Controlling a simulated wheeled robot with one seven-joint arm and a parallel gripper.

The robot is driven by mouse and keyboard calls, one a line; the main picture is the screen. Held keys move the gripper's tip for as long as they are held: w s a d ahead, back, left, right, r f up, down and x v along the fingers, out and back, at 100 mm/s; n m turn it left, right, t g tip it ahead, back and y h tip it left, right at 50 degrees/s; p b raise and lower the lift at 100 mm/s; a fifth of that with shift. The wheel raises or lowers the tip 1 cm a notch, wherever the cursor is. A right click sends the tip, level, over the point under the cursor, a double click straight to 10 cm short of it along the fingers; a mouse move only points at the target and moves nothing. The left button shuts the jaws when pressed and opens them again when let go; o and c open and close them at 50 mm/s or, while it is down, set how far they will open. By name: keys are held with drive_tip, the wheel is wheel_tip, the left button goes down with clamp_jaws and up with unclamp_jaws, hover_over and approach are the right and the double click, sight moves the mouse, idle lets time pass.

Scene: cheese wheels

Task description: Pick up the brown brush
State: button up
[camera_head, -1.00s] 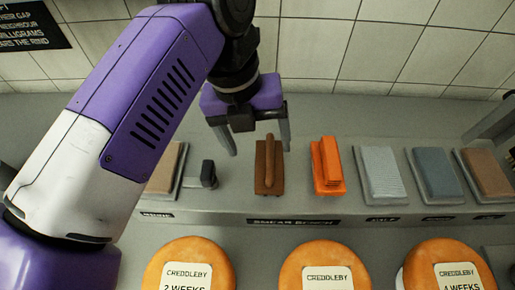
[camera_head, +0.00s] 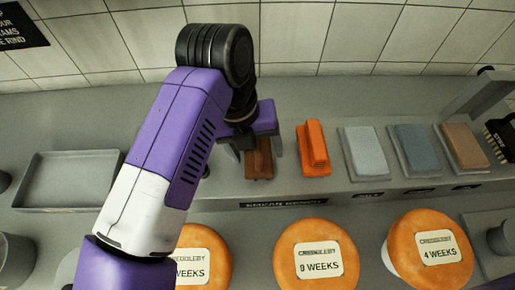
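The brown brush (camera_head: 258,162) lies on the raised grey bench, left of an orange brush. Its upper part is hidden by my gripper. My gripper (camera_head: 258,152) is directly over the brush, with its purple body covering the far end. One finger shows at the brush's right side and part of the other at its left. The fingers look spread apart on either side of the brush. I cannot tell whether they touch it.
An orange brush (camera_head: 314,148) stands close on the right. Grey (camera_head: 366,153), blue-grey (camera_head: 414,149) and brown (camera_head: 464,146) blocks on trays follow along the bench. Cheese wheels (camera_head: 317,255) stand in front. An empty grey tray (camera_head: 68,180) lies at the left; a tiled wall is behind.

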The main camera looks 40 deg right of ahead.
drive_tip(key=c, duration=1.3)
drive_tip(key=shift+r, duration=0.1)
wheel_tip(320, 180, up, 20)
drive_tip(key=p, duration=0.8)
